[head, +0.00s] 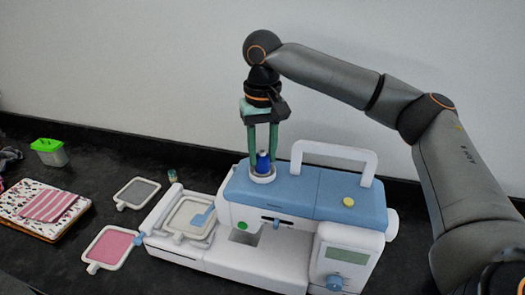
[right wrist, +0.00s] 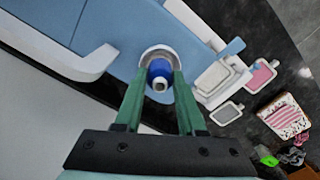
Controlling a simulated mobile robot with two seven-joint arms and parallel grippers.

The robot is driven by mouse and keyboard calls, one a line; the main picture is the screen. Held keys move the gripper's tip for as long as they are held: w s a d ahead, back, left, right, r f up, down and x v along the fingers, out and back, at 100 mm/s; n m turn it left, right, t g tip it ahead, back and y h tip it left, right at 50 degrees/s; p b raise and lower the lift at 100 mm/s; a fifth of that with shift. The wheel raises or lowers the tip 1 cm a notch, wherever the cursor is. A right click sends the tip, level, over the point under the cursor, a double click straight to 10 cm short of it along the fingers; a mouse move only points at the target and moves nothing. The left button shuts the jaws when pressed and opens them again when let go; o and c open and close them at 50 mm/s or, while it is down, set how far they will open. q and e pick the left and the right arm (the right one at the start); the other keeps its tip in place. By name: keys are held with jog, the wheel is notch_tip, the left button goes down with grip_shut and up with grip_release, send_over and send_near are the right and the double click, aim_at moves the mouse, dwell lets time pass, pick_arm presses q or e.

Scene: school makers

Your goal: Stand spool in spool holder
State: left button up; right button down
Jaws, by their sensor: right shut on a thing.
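The blue spool (head: 262,164) is upright at the white ring-shaped spool holder (head: 262,178) on top of the blue and white sewing machine (head: 318,200). Its lower end appears to be inside the ring, but I cannot tell how deep it sits. My right gripper (head: 263,154) points straight down, with its green fingers shut on the spool. In the right wrist view the spool (right wrist: 160,72) shows between the fingertips, with the white holder (right wrist: 158,52) curving around it. My left gripper is not in view.
The machine's white carry handle (head: 335,150) rises just right of the holder. An embroidery hoop (head: 188,216) is on the machine's left arm. Loose grey (head: 138,193) and pink (head: 110,246) hoops, a notebook (head: 40,208) and a green-lidded box (head: 49,152) lie left on the dark table.

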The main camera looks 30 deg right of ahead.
aim_at(263, 152)
jog(key=shift+f, duration=0.25)
jog(key=c, duration=0.5)
grip_release()
jog(key=shift+f, duration=0.1)
notch_tip(263, 152, up, 13)
jog(key=shift+f, duration=0.15)
dwell(0.4)
